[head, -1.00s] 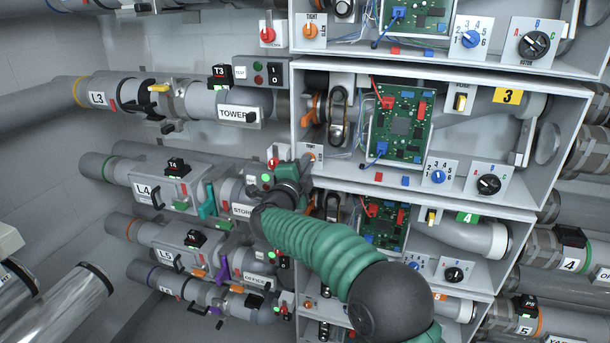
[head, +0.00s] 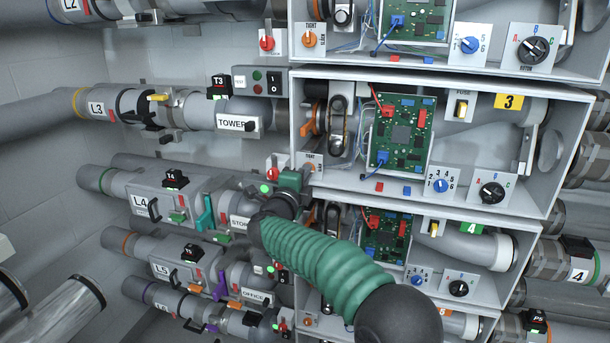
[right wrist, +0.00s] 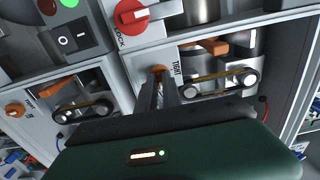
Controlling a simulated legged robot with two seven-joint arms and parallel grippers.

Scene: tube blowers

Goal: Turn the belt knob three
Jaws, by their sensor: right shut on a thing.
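The belt knob of box three is a small orange knob (right wrist: 158,70) on a white plate marked TIGHT, mostly hidden by the fingers in the right wrist view. In the head view the plate (head: 312,159) shows at the lower left of the box labelled 3, and the knob is hidden. My right gripper (right wrist: 160,86) is shut on the knob. In the head view my right gripper (head: 303,172) reaches the plate from below left. The belt (right wrist: 220,78) runs between two pulleys beside the knob. My left gripper is not in view.
A red LOCK knob (right wrist: 132,16) sits close beside the gripper. A black switch box (right wrist: 70,38) is left of it. A green circuit board (head: 398,132) and a rotor dial (head: 491,192) are in box three. The box below has its own belt (right wrist: 82,110).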

